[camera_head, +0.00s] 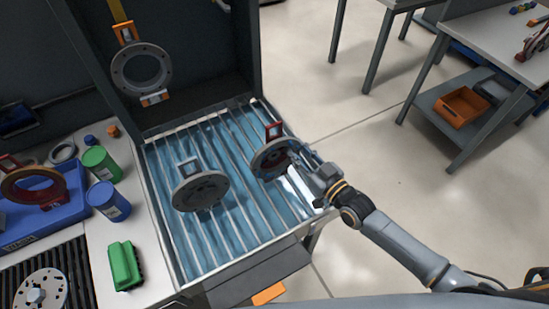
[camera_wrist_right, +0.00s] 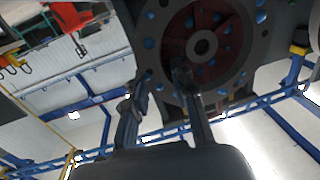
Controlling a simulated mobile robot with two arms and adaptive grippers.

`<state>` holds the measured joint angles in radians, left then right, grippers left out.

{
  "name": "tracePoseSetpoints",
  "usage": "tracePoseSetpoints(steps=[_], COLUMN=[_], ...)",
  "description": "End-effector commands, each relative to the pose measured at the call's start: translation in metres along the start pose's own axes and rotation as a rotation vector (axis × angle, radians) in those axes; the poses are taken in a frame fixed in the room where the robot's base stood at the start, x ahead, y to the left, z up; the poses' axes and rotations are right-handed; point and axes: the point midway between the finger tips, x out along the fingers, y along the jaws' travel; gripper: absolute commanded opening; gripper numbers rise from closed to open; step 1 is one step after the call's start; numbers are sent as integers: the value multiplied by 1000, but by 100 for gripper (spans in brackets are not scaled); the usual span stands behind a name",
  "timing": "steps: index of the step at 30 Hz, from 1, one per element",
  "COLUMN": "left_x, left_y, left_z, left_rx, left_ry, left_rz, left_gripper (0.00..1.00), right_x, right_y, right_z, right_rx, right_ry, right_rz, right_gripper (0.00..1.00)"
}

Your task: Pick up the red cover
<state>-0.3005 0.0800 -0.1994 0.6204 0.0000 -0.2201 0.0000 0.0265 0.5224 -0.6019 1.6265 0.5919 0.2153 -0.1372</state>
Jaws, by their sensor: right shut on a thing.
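The red cover (camera_head: 272,157) is a dark grey ring-shaped disc with a red inner face and a red square loop on top. It stands tilted on the right side of the slatted rack. My right gripper (camera_head: 307,161) reaches it from the right and is shut on its rim. In the right wrist view the cover's red face (camera_wrist_right: 205,48) fills the upper middle, with round holes along the rim. The fingers (camera_wrist_right: 165,88) of my right gripper are at its lower left edge, one overlapping the face. My left gripper is out of view.
A second grey disc (camera_head: 200,190) stands on the slatted rack (camera_head: 235,240) to the left. A ring (camera_head: 140,69) hangs from an orange hook above.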

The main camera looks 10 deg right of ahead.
Motion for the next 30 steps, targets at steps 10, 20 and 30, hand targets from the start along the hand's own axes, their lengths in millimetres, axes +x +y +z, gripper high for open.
tracePoseSetpoints(steps=[10,20,30], left_x=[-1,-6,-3], left_y=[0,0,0], left_z=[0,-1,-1], left_rx=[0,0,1], left_ry=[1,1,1], left_rz=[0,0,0], left_gripper=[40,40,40], right_x=[1,-7,-44], right_y=[0,-13,-69], right_z=[-11,-53,-107], right_rx=[3,8,8], right_ry=[12,14,11], right_rz=[1,0,1], right_gripper=[0,0,0])
